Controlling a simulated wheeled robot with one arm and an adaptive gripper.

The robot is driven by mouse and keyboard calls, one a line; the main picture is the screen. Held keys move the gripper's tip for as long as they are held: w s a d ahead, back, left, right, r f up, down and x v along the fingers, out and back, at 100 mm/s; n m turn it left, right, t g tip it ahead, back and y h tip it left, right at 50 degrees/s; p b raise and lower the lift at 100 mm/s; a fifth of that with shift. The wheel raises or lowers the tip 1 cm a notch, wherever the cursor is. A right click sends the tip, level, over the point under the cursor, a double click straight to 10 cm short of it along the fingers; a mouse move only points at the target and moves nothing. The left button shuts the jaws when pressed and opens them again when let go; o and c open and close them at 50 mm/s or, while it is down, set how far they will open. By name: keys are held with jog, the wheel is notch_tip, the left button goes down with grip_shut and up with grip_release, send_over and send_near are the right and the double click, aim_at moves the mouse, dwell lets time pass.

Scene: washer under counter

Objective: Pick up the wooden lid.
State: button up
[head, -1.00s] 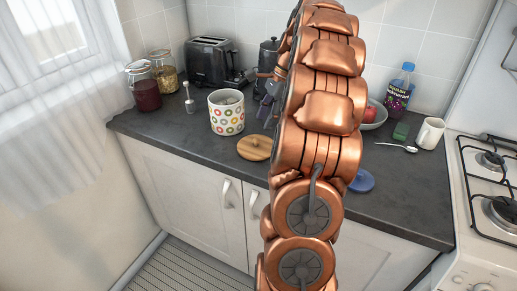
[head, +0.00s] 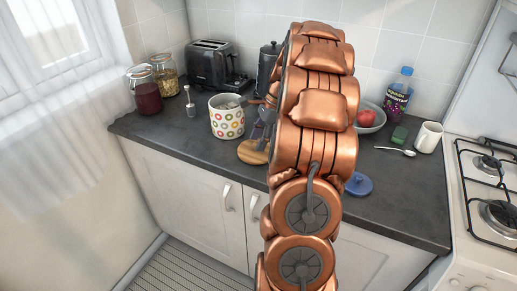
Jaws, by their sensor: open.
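The wooden lid (head: 250,155) is a round, light-brown disc lying on the dark counter, just in front of the dotted canister. Its right part is hidden behind my gripper and arm. My gripper (head: 262,138) shows as dark grey fingers beside my copper arm, over the right side of the lid as seen from the head. It is open. I cannot tell how far its fingertips are above the lid, or whether they touch it.
The dotted canister (head: 227,118) stands close behind the lid. A black toaster (head: 212,60), a dark kettle (head: 267,68) and two jars (head: 145,92) stand farther back. A blue lid (head: 359,184), a spoon (head: 396,151), a white mug (head: 428,137) and a bowl (head: 370,122) are to the right.

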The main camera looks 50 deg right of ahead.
jog(key=shift+w+a+f, duration=0.1)
jog(key=shift+a+f, duration=0.1)
jog(key=shift+f, duration=0.35)
grip_shut()
